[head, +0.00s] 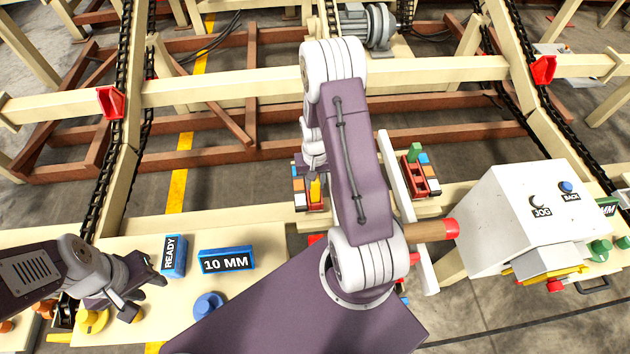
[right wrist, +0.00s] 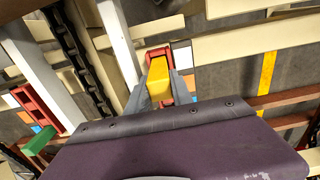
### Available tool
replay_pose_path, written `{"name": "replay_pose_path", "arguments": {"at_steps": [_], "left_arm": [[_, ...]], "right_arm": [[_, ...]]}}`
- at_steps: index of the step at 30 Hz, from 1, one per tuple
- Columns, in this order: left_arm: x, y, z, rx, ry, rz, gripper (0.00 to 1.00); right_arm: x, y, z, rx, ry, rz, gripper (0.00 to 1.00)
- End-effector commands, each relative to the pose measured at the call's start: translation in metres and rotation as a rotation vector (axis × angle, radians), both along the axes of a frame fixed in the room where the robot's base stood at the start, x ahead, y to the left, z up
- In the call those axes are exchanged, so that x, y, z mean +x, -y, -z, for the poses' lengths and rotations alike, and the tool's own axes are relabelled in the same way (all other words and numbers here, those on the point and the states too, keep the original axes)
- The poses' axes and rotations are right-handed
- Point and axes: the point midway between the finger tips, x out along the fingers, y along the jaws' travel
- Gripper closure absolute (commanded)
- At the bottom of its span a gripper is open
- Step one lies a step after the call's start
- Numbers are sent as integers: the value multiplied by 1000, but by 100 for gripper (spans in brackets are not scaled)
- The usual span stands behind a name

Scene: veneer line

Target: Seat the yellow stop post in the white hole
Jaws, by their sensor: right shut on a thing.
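The yellow stop post (head: 315,190) is between the fingers of my right gripper (head: 314,178), over the left red bracket with coloured tiles. The right wrist view shows the yellow post (right wrist: 159,84) gripped between grey fingers, with a red bracket (right wrist: 182,56) just behind it. I cannot tell whether the post's lower end is in a hole. The white hole cannot be made out; the post and fingers cover much of that bracket. My left gripper (head: 146,292) is open and empty over the cream bench at lower left.
A green post (head: 414,152) stands at the right red bracket (head: 419,181), beside a white rail (head: 402,190). A white control box (head: 530,215) is at right. Blue READY (head: 173,256) and 10 MM (head: 227,261) blocks and a blue knob (head: 208,304) are on the bench (head: 265,245).

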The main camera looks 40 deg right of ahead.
Motion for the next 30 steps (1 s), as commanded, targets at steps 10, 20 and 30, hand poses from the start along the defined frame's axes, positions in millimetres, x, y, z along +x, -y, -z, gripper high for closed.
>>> {"name": "replay_pose_path", "arguments": {"at_steps": [10,20,30], "left_arm": [[0,0,7,0,0,0,64],[0,0,13,0,0,0,64],[0,0,19,0,0,0,64]], "right_arm": [[0,0,10,0,0,0,100],[0,0,18,0,0,0,100],[0,0,26,0,0,0,100]]}}
